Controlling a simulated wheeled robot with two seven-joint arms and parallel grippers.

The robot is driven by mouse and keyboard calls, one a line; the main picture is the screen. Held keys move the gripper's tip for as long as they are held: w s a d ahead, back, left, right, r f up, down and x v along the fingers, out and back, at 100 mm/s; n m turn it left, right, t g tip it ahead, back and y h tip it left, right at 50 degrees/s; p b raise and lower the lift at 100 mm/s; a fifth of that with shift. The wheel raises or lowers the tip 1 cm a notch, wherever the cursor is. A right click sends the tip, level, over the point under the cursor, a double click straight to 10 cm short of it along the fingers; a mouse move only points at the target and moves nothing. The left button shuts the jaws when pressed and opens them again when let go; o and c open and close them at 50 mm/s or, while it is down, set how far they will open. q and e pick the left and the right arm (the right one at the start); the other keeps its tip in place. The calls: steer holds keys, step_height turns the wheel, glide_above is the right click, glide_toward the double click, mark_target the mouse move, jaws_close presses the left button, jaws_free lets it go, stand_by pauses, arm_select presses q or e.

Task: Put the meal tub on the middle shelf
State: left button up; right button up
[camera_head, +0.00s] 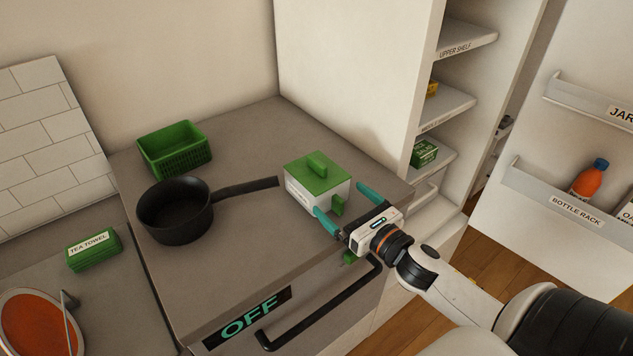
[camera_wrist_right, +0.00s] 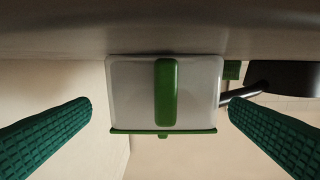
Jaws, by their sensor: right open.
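The meal tub (camera_head: 297,193), a white box with a green lid and green handles, stands on the grey counter. It fills the middle of the right wrist view (camera_wrist_right: 135,90). My right gripper (camera_head: 339,199) is open in front of the tub's near side, its teal fingers spread toward it. In the right wrist view the fingers (camera_wrist_right: 161,104) are apart, one to each side of the tub, with a gap on both sides. The middle shelf (camera_head: 447,108) is inside the open white fridge, with a yellow item on it. My left gripper is not in view.
A black pan (camera_head: 175,222) with its handle toward the tub and a green basket (camera_head: 174,150) stand left. The upper shelf (camera_head: 468,40) is above the middle shelf; a green salad box (camera_head: 423,153) sits below. The fridge door (camera_head: 540,130) stands open at right, holding bottles.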

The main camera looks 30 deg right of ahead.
mark_target(334, 193)
steer(key=w+p, duration=0.1)
steer(key=w, duration=0.2)
steer(key=w+r+p, duration=0.1)
steer(key=w, duration=0.1)
steer(key=shift+a+p, duration=0.3)
steer(key=shift+a, duration=0.05)
steer(key=shift+w+f, duration=0.2)
steer(key=shift+w, duration=0.2)
steer(key=c, duration=0.8)
steer(key=shift+c, duration=1.1)
steer(key=shift+r, duration=0.15)
